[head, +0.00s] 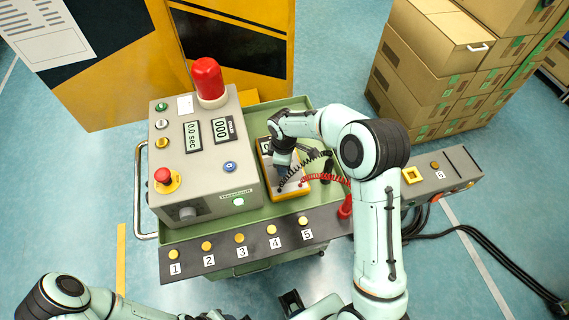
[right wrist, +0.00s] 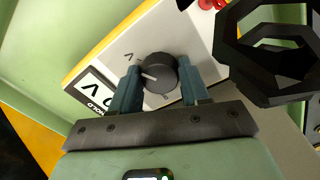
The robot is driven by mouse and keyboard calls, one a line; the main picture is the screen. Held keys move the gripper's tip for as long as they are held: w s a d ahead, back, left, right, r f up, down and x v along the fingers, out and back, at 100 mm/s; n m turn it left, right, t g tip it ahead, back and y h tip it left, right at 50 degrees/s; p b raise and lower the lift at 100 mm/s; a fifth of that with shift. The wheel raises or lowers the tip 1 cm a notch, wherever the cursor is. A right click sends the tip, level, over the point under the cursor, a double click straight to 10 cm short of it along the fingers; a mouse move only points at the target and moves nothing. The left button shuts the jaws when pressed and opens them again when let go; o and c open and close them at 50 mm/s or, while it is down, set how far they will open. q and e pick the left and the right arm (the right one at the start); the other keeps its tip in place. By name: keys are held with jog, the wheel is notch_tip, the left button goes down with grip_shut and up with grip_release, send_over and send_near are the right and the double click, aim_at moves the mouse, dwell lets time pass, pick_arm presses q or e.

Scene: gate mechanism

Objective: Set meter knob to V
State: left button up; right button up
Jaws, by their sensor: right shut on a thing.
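The yellow-edged meter with a light face (head: 289,188) lies in the green tray. Its dark round knob (right wrist: 163,72) shows in the right wrist view, with a white pointer mark facing left. A V label (right wrist: 128,57) is printed up and left of the knob. My right gripper (right wrist: 159,70) is shut on the knob, one finger on each side; in the head view the wrist hides the knob. My left arm runs along the bottom edge; its gripper (head: 291,302) shows only as a dark part there.
A grey control box (head: 205,160) with a red lamp (head: 208,80) and buttons stands left of the meter. A bar with numbered buttons (head: 255,238) runs along the front. Cardboard boxes (head: 430,70) stand behind right.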

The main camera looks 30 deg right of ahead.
dwell(0.5)
jog(key=o, duration=1.1)
jog(key=shift+c, duration=0.2)
notch_tip(320, 180, up, 14)
jog(key=shift+s+a+f+p, duration=0.25)
jog(key=shift+s+a+p, duration=0.05)
jog(key=shift+s+p, duration=0.1)
